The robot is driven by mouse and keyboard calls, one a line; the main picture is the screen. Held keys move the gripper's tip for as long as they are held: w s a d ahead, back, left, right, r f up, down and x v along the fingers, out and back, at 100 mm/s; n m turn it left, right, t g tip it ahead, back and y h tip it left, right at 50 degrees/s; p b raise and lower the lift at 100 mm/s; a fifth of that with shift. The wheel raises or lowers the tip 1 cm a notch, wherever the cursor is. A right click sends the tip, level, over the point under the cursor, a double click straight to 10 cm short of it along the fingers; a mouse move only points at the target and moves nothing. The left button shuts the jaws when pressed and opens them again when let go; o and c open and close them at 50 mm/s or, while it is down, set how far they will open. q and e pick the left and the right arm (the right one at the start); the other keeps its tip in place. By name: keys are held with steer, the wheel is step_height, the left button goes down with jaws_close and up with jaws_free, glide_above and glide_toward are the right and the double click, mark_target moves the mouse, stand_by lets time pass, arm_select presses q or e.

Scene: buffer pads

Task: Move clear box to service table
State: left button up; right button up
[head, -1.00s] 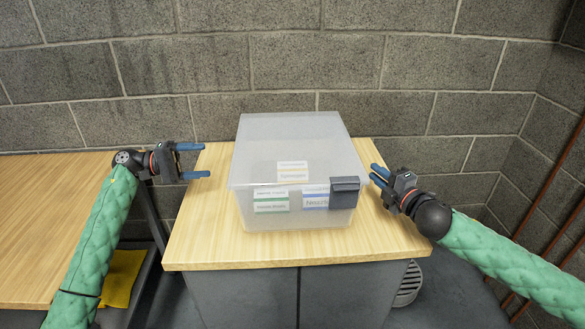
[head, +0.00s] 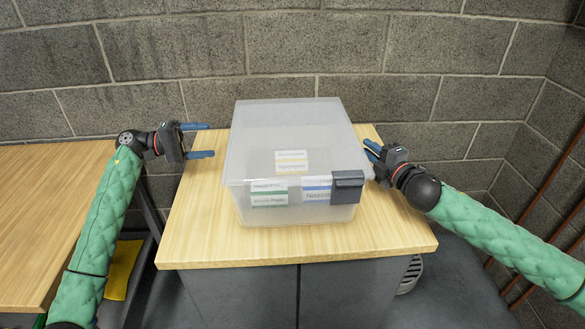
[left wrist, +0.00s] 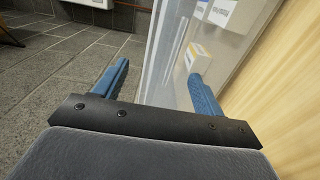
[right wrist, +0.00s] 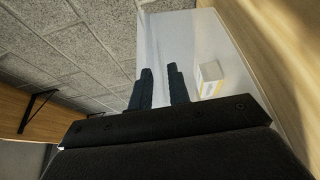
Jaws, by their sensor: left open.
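The clear box (head: 290,130), a lidded see-through bin with labels and a dark block on its front right corner, stands flat on a wood-topped cabinet (head: 300,246). A small white and yellow carton shows through it. My left gripper (head: 209,140) is open and empty beside the box's left side, with a small gap. The box wall fills the middle of the left wrist view (left wrist: 160,60). My right gripper (head: 368,149) is at the box's right edge. Its fingers (right wrist: 160,88) stand a little apart; whether they touch or hold the rim is unclear. Which surface is the service table is unclear.
A grey block wall (head: 300,45) stands behind the cabinet. Another wooden table (head: 40,190) is at the left, across a gap with a yellow item (head: 122,268) low down. Reddish pipes (head: 558,205) run at the far right. The cabinet top is bare around the box.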

arm_select(q)
steer(key=shift+d, duration=2.9)
arm_select(e)
steer(key=shift+x, duration=2.9)
arm_select(q)
steer(key=c, duration=0.6)
arm_select(e)
jaws_close()
arm_select(q)
steer(key=shift+f, duration=0.1)
jaws_close()
steer(key=shift+a, duration=0.1)
arm_select(e)
steer(key=shift+f, duration=0.1)
